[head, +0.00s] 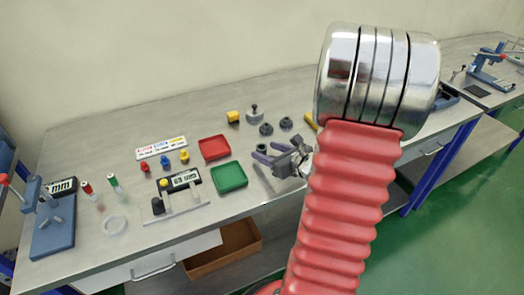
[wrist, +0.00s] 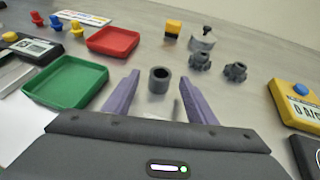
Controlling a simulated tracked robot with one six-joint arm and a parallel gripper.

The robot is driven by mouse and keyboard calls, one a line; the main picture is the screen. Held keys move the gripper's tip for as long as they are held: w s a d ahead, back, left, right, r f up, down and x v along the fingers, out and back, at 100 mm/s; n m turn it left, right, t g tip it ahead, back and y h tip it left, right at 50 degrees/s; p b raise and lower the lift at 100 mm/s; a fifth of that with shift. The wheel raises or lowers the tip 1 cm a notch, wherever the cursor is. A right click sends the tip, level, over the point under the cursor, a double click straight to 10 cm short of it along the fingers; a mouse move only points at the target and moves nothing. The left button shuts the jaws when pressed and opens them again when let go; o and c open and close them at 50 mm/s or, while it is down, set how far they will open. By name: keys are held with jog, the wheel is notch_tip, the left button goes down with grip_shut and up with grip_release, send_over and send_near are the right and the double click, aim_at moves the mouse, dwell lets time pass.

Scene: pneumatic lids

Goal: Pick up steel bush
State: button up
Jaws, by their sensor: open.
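The steel bush (wrist: 159,80) is a short dark grey ring standing upright on the bench, its open hole facing up in the wrist view. My gripper (head: 264,150) is open, its two purple fingers pointing across the bench. In the wrist view the fingertips appear on either side of the bush, with a visible gap on both sides. Nothing is held. In the head view the bush is small and close to the fingertips, hard to make out.
A green tray (wrist: 65,83) and a red tray (wrist: 113,42) lie left of the bush. Two dark gears (wrist: 199,61), a metal knobbed part (wrist: 202,40) and a yellow block (wrist: 173,28) stand beyond it. A yellow meter (wrist: 296,103) lies right. A thin pin (wrist: 177,109) shows between the fingers.

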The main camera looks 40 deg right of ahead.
jog(key=shift+x, duration=0.85)
jog(key=shift+c, duration=0.2)
jog(key=c, duration=1.2)
